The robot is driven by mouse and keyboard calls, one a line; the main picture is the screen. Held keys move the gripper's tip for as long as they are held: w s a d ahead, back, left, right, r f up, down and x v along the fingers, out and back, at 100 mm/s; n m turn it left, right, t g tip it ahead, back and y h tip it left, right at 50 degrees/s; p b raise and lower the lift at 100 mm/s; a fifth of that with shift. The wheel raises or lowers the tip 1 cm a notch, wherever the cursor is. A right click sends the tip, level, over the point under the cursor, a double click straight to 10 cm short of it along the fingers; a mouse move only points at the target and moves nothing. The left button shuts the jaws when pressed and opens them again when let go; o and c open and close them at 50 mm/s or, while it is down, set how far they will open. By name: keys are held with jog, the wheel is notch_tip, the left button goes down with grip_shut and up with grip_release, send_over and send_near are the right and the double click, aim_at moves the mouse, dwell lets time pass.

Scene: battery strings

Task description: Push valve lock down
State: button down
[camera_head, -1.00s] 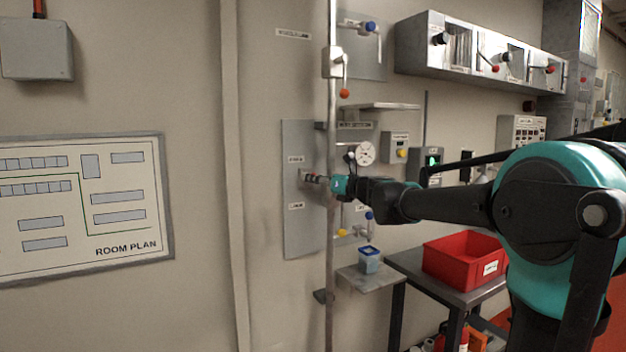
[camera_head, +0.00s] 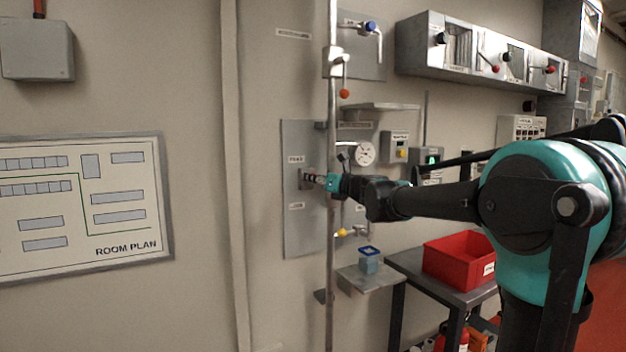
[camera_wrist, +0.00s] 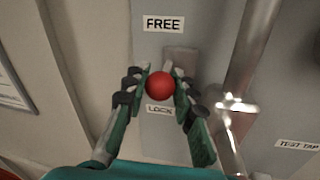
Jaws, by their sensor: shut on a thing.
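The valve lock is a slider with a red ball knob (camera_wrist: 160,86) on a grey plate (camera_head: 300,235). In the wrist view a grey block (camera_wrist: 180,62) shows behind the knob, with a FREE label (camera_wrist: 163,24) above and a LOCK label (camera_wrist: 160,109) just below. My gripper (camera_wrist: 160,90) has its two fingers on either side of the knob, shut on it. In the head view my gripper (camera_head: 318,179) is at the plate, behind the vertical pipe, and hides most of the knob.
A vertical metal pipe (camera_head: 331,270) runs close to my gripper; it also shows in the wrist view (camera_wrist: 245,75). A round gauge (camera_head: 363,153) and a yellow-handled tap (camera_head: 342,232) are nearby. A blue-rimmed cup (camera_head: 369,262) stands on a small shelf below. A red bin (camera_head: 462,262) is at right.

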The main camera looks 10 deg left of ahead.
jog(key=shift+s+f, duration=0.1)
jog(key=shift+f, duration=1.65)
jog(key=c, duration=1.2)
grip_release()
jog(key=shift+d, duration=0.1)
jog(key=v, duration=1.2)
